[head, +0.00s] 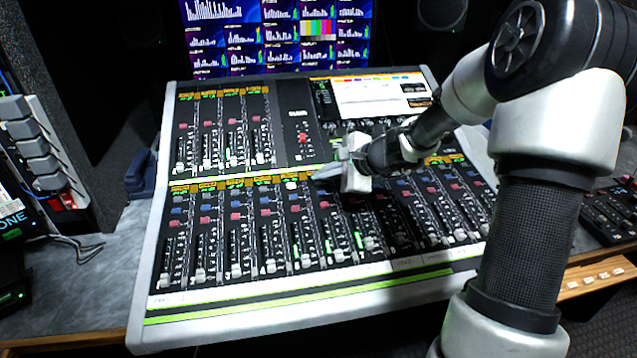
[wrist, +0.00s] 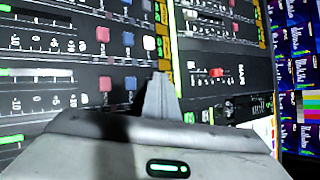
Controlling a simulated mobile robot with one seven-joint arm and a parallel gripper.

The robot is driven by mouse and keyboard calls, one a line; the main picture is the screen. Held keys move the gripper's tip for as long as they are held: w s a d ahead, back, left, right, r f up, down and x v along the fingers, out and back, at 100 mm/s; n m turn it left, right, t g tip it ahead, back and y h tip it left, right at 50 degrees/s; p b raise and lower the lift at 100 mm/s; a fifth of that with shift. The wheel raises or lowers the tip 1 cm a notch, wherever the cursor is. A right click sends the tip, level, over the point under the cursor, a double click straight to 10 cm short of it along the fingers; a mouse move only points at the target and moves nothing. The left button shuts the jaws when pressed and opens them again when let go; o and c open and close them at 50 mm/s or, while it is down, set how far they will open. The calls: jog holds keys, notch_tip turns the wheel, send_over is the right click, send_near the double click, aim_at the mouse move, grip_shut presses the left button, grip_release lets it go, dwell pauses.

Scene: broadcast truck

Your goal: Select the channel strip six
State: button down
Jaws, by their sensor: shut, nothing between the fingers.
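The mixing console (head: 150,245) has a lower bank of several channel strips with orange and green labels, blue and red buttons and faders. Counting from the left, strip six (head: 331,240) has its fader area in sight; its top is mostly hidden by my gripper. My gripper (head: 318,178) is shut and empty, with its tips pointing left at the top of strip six. The top of the strip just left shows a bright white button (head: 291,185). In the wrist view the closed fingertips (wrist: 157,80) lie over the label row near the buttons. Contact cannot be told.
An upper-left bank of strips (head: 225,130), a centre section with a red control (head: 302,137) and a tilted screen (head: 372,97) surround the lower bank. Monitors (head: 270,35) stand behind. A grey box unit (head: 30,140) stands at the left, and a smaller panel (head: 612,205) at the right.

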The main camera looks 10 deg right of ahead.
dwell(0.6)
jog(key=shift+s+r+p, duration=0.1)
jog(key=shift+r+p, duration=0.3)
jog(key=shift+r, duration=0.3)
jog(key=r+p, duration=0.2)
jog(key=r, duration=0.1)
jog(key=r+p, duration=0.1)
jog(key=r, duration=0.1)
jog(key=shift+s, duration=0.35)
dwell(0.4)
